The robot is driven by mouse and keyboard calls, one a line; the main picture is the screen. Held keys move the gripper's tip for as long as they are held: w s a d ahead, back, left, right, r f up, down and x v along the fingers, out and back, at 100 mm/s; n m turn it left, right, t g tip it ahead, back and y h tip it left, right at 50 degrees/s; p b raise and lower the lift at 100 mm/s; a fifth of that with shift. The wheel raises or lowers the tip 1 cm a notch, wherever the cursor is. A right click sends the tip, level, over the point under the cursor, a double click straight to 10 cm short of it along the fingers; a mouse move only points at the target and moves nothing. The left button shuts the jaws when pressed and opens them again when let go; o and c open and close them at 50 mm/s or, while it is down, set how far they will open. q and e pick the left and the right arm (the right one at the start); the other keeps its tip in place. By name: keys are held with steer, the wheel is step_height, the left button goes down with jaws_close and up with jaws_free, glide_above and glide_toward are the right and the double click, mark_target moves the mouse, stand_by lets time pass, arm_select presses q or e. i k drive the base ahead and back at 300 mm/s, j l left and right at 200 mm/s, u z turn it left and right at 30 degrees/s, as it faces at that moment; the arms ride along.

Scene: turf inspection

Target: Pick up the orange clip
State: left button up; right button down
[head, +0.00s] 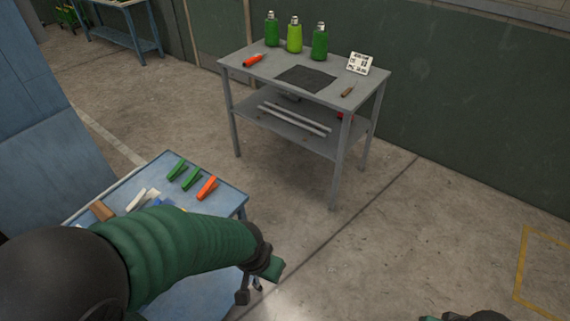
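The orange clip (207,187) lies near the far right corner of the blue table (229,198), at the right end of a row with two green clips (183,173). It is in plain view and nothing touches it. My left arm reaches across the near part of this table. My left gripper (259,281) is past the table's right side, nearer to me than the orange clip and apart from it. No held object shows at it, but its finger opening is unclear. Only a small dark and green part of my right gripper (475,316) shows at the bottom edge.
White clips (144,199), a brown piece (102,210) and a partly hidden blue item lie left on the blue table. A grey table (258,74) with bottles (294,35) stands behind. Bare concrete floor (400,230) is clear at right.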

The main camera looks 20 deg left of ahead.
mark_target(209, 186)
steer(key=i+l+z, duration=0.1)
steer(key=i, duration=0.5)
steer(key=i+l+z, duration=0.1)
steer(key=i, duration=0.55)
steer(key=i+u, duration=0.3)
steer(key=u, duration=0.2)
steer(key=i+u, duration=0.25)
steer(key=u, duration=0.25)
steer(key=i+l+u, duration=0.15)
steer(key=i+u, duration=0.15)
steer(key=u, duration=0.2)
steer(key=i+l+u, duration=0.2)
steer(key=u, duration=0.3)
steer(key=i+l+u, duration=0.15)
steer(key=u, duration=0.25)
steer(key=i+l+u, duration=0.5)
steer(key=u, duration=0.25)
steer(key=i+l+u, duration=0.15)
steer(key=l+u, duration=0.2)
